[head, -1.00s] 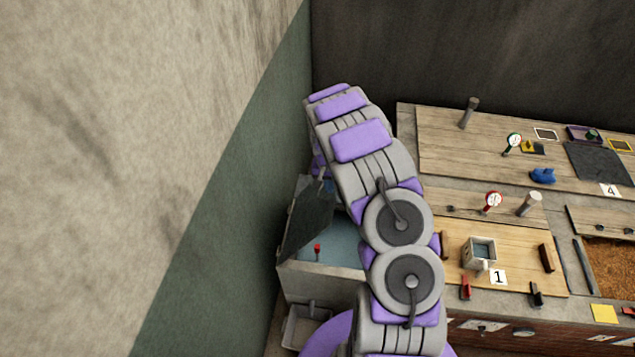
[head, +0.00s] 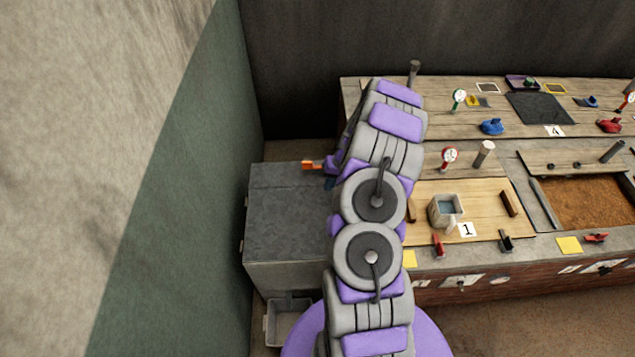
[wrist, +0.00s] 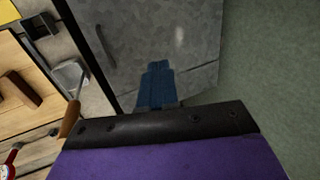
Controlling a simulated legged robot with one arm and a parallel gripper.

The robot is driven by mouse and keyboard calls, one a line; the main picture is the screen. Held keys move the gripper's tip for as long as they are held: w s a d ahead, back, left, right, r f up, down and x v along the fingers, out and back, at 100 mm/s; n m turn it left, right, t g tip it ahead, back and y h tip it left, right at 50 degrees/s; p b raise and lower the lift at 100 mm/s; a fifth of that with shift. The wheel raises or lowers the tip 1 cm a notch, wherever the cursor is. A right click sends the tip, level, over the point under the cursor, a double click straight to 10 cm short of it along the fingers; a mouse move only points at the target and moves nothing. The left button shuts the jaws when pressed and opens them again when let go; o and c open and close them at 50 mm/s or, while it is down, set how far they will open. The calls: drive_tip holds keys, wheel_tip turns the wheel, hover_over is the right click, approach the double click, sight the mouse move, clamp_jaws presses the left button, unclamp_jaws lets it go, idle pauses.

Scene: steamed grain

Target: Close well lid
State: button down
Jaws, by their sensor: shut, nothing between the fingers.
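The well's dark grey lid (head: 285,215) lies flat over the well box (head: 290,275) at the left end of the counter in the head view. No water shows, and part of the lid is hidden behind my arm. The lid also fills the upper middle of the wrist view (wrist: 150,35). My gripper (wrist: 155,85) shows there as blue fingers, shut and empty, over the lid's surface. I cannot tell whether the fingertips touch it. In the head view my gripper is mostly hidden behind my arm.
A ladle (wrist: 70,78) with a wooden handle is beside the lid in the wrist view. A mug of water (head: 446,208) stands on the wooden board to the right. A grey bin (head: 288,322) is below the well. The green wall (head: 190,170) is close on the left.

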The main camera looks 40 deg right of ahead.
drive_tip(key=s+d+f+y+b, duration=0.1)
drive_tip(key=s+d+f+b, duration=0.1)
drive_tip(key=f+b, duration=0.5)
drive_tip(key=s+d+f+t+y+b, duration=0.1)
drive_tip(key=s+d+f+b, duration=0.1)
drive_tip(key=f+b, duration=0.5)
drive_tip(key=s+d+f+t+y+b, duration=0.1)
drive_tip(key=s+d+f+b, duration=0.1)
drive_tip(key=d+f+b, duration=0.2)
drive_tip(key=shift+s+d+f+b, duration=0.1)
drive_tip(key=shift+d+f+b, duration=0.1)
drive_tip(key=shift+f+b, duration=0.75)
drive_tip(key=shift+s+d+f+b, duration=0.15)
drive_tip(key=shift+f+b, duration=0.45)
drive_tip(key=shift+f, duration=0.55)
drive_tip(key=shift+d+f+b, duration=0.35)
drive_tip(key=shift+f, duration=0.2)
drive_tip(key=shift+a+f, duration=0.1)
drive_tip(key=shift+a, duration=0.3)
drive_tip(key=shift+d, duration=0.25)
drive_tip(key=shift+w+r, duration=0.1)
drive_tip(key=shift+r, duration=0.25)
drive_tip(key=s+d+f+p+v, duration=0.1)
drive_tip(key=p+v, duration=0.2)
drive_tip(key=v, duration=0.8)
drive_tip(key=shift+d+r, duration=0.15)
drive_tip(key=shift+r, duration=0.2)
